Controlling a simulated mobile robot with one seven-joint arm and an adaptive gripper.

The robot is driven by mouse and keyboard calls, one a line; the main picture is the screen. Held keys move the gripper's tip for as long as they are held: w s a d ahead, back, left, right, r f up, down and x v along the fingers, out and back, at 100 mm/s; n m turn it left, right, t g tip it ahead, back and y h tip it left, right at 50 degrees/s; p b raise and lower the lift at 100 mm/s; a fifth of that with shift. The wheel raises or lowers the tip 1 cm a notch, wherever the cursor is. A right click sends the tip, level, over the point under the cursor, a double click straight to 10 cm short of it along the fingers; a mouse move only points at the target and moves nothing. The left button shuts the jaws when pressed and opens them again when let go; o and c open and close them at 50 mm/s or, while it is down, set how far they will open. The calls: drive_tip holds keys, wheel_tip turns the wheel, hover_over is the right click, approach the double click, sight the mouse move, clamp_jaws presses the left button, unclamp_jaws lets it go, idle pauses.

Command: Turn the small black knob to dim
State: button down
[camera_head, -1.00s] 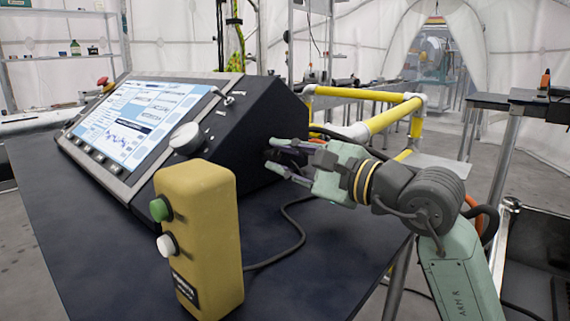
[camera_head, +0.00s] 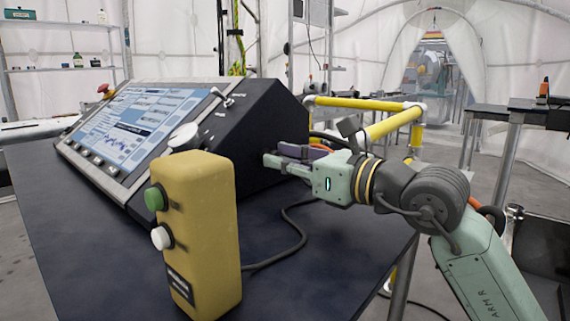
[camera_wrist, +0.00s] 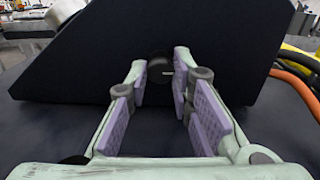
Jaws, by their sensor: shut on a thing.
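The small black knob (camera_wrist: 159,69) is on the dark side panel of the console (camera_head: 245,140). In the wrist view it sits between my fingertips, with a short pale mark pointing right. My gripper (camera_wrist: 160,80) has its purple-padded fingers closed on the knob from left and right. In the head view my gripper (camera_head: 274,161) reaches the console's right side from the right; its own fingers hide the knob there.
A yellow control box (camera_head: 205,235) with a green and a white button stands in front of the console on the dark table (camera_head: 90,260). A black cable (camera_head: 290,245) runs over the table. Yellow railing (camera_head: 390,122) and orange hoses (camera_wrist: 292,75) are behind and beside my arm.

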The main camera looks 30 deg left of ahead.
drive_tip(key=m+b, duration=0.1)
drive_tip(key=m, duration=0.3)
drive_tip(key=shift+m, duration=0.3)
drive_tip(key=m+b, duration=0.1)
drive_tip(key=m, duration=0.3)
drive_tip(key=shift+m, duration=0.3)
drive_tip(key=m+b, duration=0.1)
drive_tip(key=m, duration=0.3)
drive_tip(key=shift+m+b, duration=0.3)
drive_tip(key=shift+b, duration=0.05)
drive_tip(key=shift+m+b, duration=0.5)
drive_tip(key=shift+m, duration=1.7)
drive_tip(key=c, duration=1.4)
unclamp_jaws()
drive_tip(key=shift+d, duration=0.1)
